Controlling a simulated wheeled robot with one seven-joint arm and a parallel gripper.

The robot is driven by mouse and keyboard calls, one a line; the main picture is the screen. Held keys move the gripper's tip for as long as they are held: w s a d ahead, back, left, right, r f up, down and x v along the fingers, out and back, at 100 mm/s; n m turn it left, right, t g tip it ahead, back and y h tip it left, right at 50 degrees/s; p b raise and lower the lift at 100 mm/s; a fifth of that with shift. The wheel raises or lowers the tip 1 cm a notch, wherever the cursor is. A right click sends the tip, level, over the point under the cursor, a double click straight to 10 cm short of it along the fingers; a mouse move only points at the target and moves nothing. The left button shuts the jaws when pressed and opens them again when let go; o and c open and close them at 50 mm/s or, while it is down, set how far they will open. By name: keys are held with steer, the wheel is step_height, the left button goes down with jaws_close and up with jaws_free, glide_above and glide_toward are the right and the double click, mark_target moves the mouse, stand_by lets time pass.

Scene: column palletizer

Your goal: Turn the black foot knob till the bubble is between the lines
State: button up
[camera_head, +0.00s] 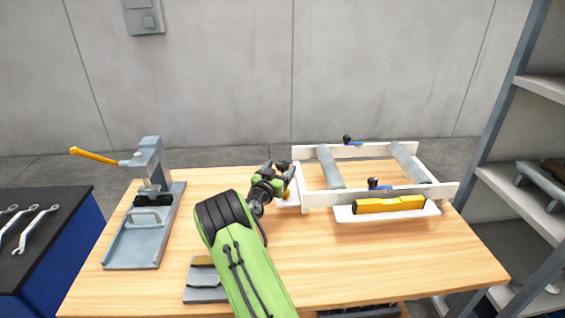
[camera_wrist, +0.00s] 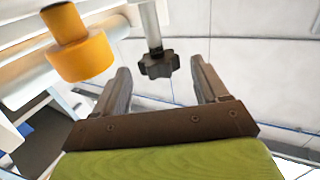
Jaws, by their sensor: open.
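The black foot knob (camera_wrist: 158,65) is star-shaped and sits at the end of a grey rod (camera_wrist: 150,25) in the wrist view. My gripper (camera_wrist: 161,72) is open, and the knob appears in the gap between its two fingertips, with no visible contact. In the head view my gripper (camera_head: 280,168) is at the left end of the white roller frame (camera_head: 318,199). A yellow spirit level (camera_head: 390,204) lies on a white ledge (camera_head: 345,214) at the frame's front. Its bubble and lines are too small to make out.
An orange knob (camera_wrist: 82,60) is close to the left finger in the wrist view. A grey press with a yellow lever (camera_head: 150,165) stands on the table's left. A grey block (camera_head: 205,280) lies at the front. The table's right front (camera_head: 400,265) is clear.

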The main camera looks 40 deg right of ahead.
steer(key=x, duration=0.3)
steer(key=shift+w+d, duration=0.1)
steer(key=shift+d, duration=0.05)
steer(key=shift+c, duration=0.3)
steer(key=c, duration=0.9)
steer(key=shift+f+n+t+y+b, duration=0.1)
steer(key=shift+n+t+y+b, duration=0.35)
steer(key=shift+t+b, duration=0.25)
steer(key=o, duration=1)
steer(key=shift+c, duration=0.2)
